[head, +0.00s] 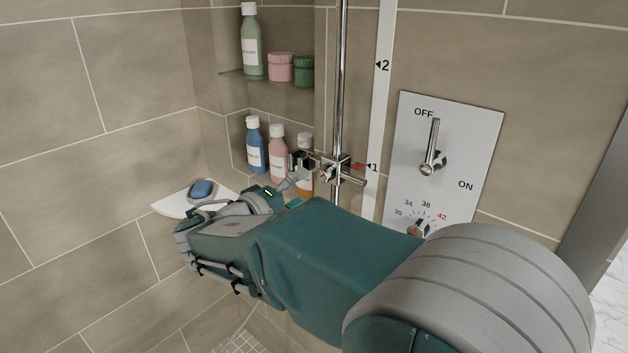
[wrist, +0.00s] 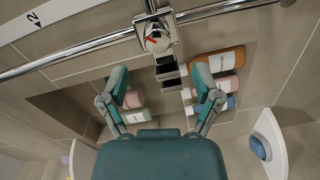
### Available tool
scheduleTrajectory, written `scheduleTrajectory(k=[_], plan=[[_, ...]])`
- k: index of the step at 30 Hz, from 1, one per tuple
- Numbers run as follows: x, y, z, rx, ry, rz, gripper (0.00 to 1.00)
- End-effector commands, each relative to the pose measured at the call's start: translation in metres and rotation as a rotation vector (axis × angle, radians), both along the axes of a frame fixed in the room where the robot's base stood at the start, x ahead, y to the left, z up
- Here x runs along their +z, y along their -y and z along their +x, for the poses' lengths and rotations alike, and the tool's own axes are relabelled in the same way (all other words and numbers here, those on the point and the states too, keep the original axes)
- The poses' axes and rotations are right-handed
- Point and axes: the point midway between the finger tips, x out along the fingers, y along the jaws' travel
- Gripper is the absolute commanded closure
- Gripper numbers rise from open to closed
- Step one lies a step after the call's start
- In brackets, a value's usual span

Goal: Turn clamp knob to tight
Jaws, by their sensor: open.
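The clamp (head: 343,170) sits on the vertical chrome rail, level with the "1" mark on the white scale strip; a red pointer (head: 359,166) sticks out beside that mark. Its round chrome knob (head: 328,173) faces my gripper. In the wrist view the knob (wrist: 157,38) shows a small red line on its face, and I cannot read any tight or loose label. My gripper (wrist: 160,76) is open and empty, its two fingers apart, just short of the knob and not touching it. In the head view my gripper (head: 295,180) is partly hidden by my arm.
A dark slotted holder (wrist: 168,68) projects from the clamp between my fingers. Bottles (head: 277,152) stand in the niche behind. A corner shelf (head: 168,203) holds a blue soap (head: 202,188). The shower control panel (head: 446,150) is on the right wall.

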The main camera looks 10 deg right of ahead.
Motion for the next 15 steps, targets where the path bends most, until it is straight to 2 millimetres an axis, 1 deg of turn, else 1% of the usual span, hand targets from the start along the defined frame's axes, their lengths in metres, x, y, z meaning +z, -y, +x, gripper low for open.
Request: scheduleTrajectory(k=[1,6,9,15], plan=[[0.001,-0.011,-0.006,0.006,0.0,0.0,0.19],[0.002,-0.034,-0.024,0.003,0.001,0.001,0.19],[0.002,-0.042,-0.03,0.001,-0.001,0.001,0.19],[0.002,-0.046,-0.034,-0.001,-0.001,0.001,0.19]])
